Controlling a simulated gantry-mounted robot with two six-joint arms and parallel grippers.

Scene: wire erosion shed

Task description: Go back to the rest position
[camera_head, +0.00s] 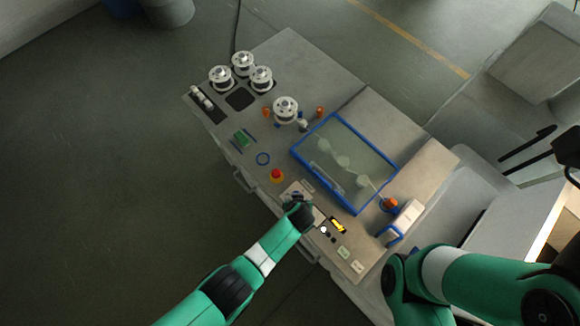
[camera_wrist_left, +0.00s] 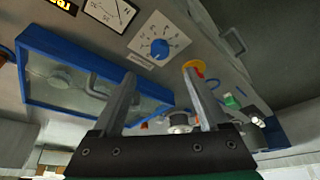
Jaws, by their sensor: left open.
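My left gripper (camera_head: 299,205) is over the front part of the grey machine panel (camera_head: 322,92), beside the yellow lit display. In the left wrist view its two grey fingers (camera_wrist_left: 163,92) are apart with nothing between them. A blue rotary knob (camera_wrist_left: 159,48) on a white scale plate lies beyond the fingers in that view, with a visible gap to them. In the head view my gripper largely covers this spot. My right arm (camera_head: 470,283) is at the lower right; its gripper cannot be made out.
A blue-framed clear cover (camera_head: 343,162) lies on the panel. A red emergency button (camera_head: 276,175), a yellow display (camera_head: 338,226) and a needle meter (camera_wrist_left: 111,12) are near my left gripper. White spools (camera_head: 243,63) stand at the far end. Open floor (camera_head: 90,170) lies left.

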